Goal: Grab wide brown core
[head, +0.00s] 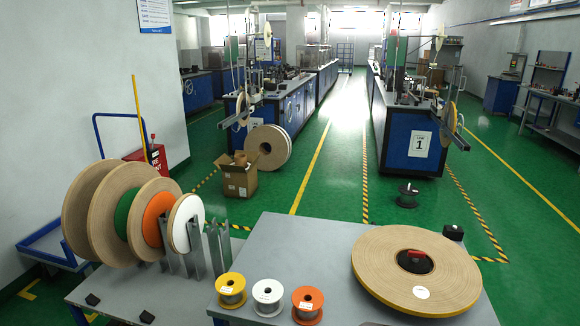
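A large wide brown reel (450,268) lies flat on the grey table at the right. It has a black hub with a red piece (417,254) on it, a white round label and a yellowish outer edge. More brown discs stand upright in a metal rack (196,258) at the left: a plain large one (78,212), one with a green centre (124,214) and one with an orange centre (157,218). A white-faced disc (186,224) stands in front of them. I cannot tell which of these is the core named. Neither of my grippers is in view.
Yellow (231,290), white (267,296) and orange (307,304) spools stand at the grey table's (300,245) front left. Its middle is clear. Behind, on the green floor, are an open carton (238,182), a leaning reel (270,147) and a dark spool (407,195).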

